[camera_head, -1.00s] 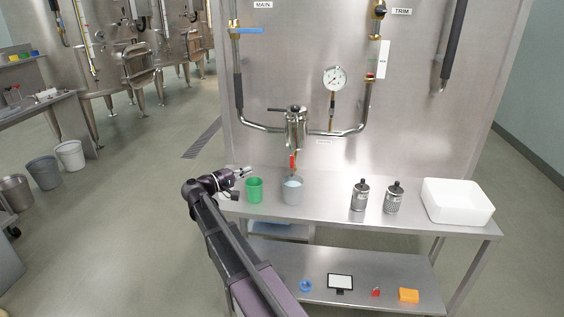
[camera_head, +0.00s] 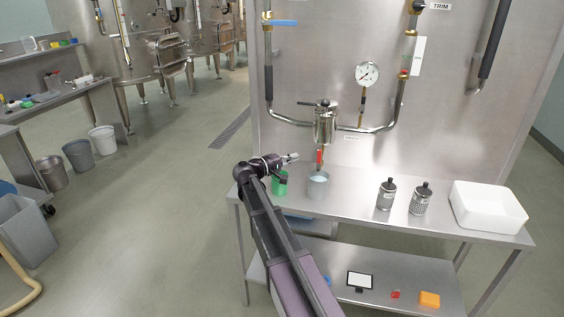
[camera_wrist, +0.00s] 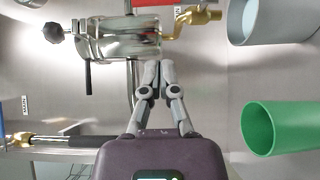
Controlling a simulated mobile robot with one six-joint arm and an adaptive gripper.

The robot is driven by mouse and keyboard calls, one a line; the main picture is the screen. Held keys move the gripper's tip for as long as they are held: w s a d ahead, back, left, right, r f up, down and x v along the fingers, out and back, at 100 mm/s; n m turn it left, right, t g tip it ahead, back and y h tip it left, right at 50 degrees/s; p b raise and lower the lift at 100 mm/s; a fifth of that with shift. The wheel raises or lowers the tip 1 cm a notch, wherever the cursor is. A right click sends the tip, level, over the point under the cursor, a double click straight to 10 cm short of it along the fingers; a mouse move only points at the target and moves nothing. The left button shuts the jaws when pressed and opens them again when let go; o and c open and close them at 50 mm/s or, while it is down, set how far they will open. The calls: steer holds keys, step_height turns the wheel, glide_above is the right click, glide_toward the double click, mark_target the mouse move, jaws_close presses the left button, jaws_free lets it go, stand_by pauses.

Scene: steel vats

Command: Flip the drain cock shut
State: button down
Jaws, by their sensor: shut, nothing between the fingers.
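The drain cock is a small brass valve (camera_wrist: 195,18) with a red handle (camera_head: 320,157), below the steel filter housing (camera_head: 325,122). In the head view the red handle stands roughly upright, with the grey cup (camera_head: 318,186) below it. In the wrist view the red handle (camera_wrist: 158,3) is cut by the top edge. My gripper (camera_head: 296,157) is shut and empty, left of the handle and apart from it in the head view. In the wrist view my gripper (camera_wrist: 158,66) has its fingertips together, below the brass valve in the picture.
A green cup (camera_head: 280,190) stands on the bench beneath my wrist, partly hidden by my arm. Two steel canisters (camera_head: 387,195) and a white tub (camera_head: 490,207) stand to the right. A pressure gauge (camera_head: 367,74) and bent pipes are on the panel behind.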

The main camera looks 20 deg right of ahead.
mark_target(319, 162)
steer(key=shift+s+d, duration=0.3)
steer(key=shift+d, duration=0.6)
steer(key=shift+s+d, duration=0.3)
steer(key=shift+d, duration=0.65)
steer(key=shift+s+d, duration=0.3)
steer(key=shift+d, duration=0.6)
steer(key=shift+a, duration=0.15)
steer(key=shift+r+p, duration=0.15)
steer(key=shift+p, duration=0.15)
